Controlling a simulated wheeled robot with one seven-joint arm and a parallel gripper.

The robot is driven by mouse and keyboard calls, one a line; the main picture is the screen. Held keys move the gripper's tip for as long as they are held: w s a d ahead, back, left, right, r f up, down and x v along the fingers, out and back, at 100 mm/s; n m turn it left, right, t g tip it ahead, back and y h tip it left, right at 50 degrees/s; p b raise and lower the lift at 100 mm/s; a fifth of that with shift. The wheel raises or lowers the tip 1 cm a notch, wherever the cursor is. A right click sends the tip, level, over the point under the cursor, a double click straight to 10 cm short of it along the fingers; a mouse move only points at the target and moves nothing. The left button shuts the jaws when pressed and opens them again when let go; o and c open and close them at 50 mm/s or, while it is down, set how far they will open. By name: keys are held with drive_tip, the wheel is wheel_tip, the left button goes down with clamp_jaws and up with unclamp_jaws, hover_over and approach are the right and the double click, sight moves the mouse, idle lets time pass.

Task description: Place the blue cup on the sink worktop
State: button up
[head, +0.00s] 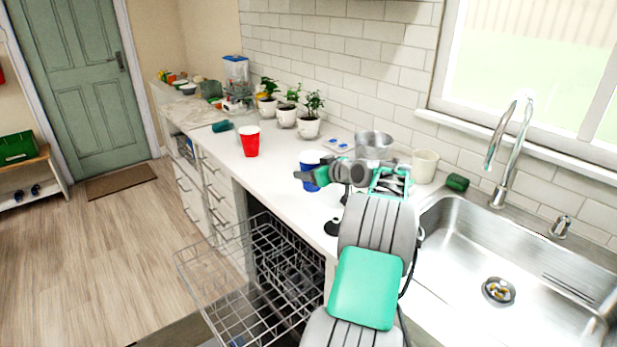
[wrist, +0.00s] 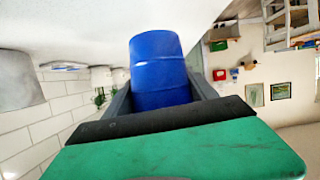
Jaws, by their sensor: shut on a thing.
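The blue cup (head: 311,164) is at the worktop beside the sink, partly hidden by my gripper in the head view. My gripper (head: 309,178) is shut on the blue cup, which also shows between the two fingers in the wrist view (wrist: 160,68). The cup looks upright in the head view. I cannot tell whether its base touches the white worktop (head: 275,165). The steel sink (head: 465,250) is to the right of my arm.
A red cup (head: 250,141) stands on the worktop to the left. Potted plants (head: 308,122) stand along the wall. A metal pot (head: 373,146), a cream cup (head: 424,165) and a dark green item (head: 457,183) are near the sink. An open dishwasher rack (head: 245,275) juts out below.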

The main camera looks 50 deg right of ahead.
drive_tip(key=shift+w+d+f, duration=0.2)
drive_tip(key=shift+w+f, duration=0.1)
drive_tip(key=shift+f, duration=0.1)
drive_tip(key=f+p, duration=0.1)
drive_tip(key=f, duration=0.2)
drive_tip(key=shift+w+d+f, duration=0.1)
drive_tip(key=shift+w+f, duration=0.1)
drive_tip(key=shift+f, duration=0.15)
drive_tip(key=shift+f+b, duration=0.15)
drive_tip(key=shift+b, duration=0.2)
drive_tip(key=o, duration=1.5)
drive_tip(key=shift+c, duration=0.2)
